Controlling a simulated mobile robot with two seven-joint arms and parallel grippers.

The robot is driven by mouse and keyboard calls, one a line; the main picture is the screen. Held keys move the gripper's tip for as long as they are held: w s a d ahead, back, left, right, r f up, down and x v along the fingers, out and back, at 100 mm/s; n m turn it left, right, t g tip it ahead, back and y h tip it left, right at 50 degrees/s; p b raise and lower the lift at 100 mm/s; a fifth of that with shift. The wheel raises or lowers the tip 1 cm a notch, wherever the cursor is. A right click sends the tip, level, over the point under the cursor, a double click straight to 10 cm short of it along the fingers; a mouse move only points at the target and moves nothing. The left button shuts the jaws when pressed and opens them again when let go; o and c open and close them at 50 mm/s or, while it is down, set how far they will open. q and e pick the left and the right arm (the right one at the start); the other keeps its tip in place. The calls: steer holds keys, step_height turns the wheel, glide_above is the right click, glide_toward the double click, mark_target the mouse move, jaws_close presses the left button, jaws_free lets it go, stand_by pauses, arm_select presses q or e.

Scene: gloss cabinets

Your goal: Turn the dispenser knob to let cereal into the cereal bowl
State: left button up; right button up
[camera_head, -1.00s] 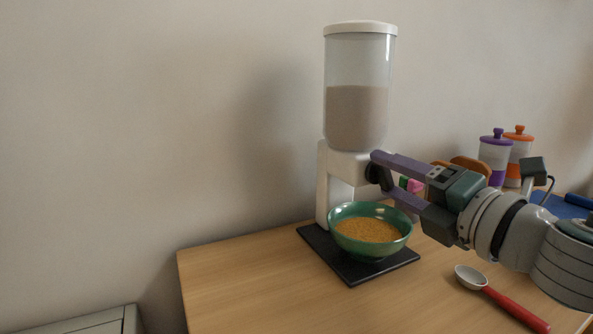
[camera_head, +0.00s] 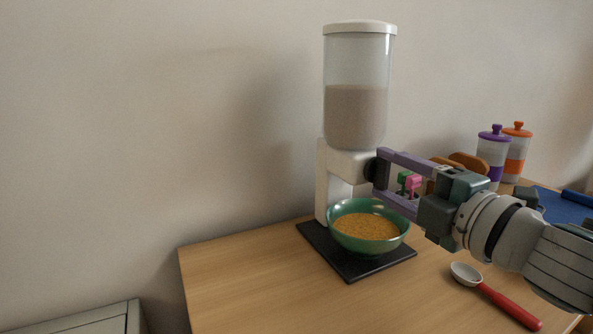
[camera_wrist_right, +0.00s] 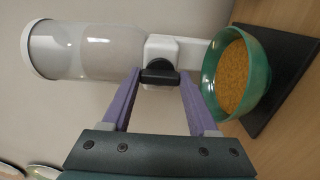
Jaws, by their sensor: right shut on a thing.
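The cereal dispenser (camera_head: 356,110) has a clear container partly filled with cereal, a white lid and a white stand. Its dark knob (camera_head: 371,170) faces my right gripper; its bar-shaped grip (camera_wrist_right: 160,78) shows in the right wrist view. My right gripper (camera_head: 381,172) is shut on the knob, its purple fingers at the two ends of the bar. The green cereal bowl (camera_head: 350,243) stands upright under the outlet and holds golden cereal (camera_head: 366,226). The bowl also shows in the right wrist view (camera_wrist_right: 263,75). My left gripper is in neither view.
The bowl stands on the dispenser's black base (camera_head: 345,263). A red-handled scoop (camera_head: 510,309) lies at the front right of the wooden table (camera_head: 240,285). Purple-lidded (camera_head: 493,150) and orange-lidded (camera_head: 516,155) jars stand behind my right arm. The table's left part is clear.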

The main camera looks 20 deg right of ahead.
steer(key=o, duration=1.4)
steer(key=s, duration=1)
steer(key=shift+d, duration=0.4)
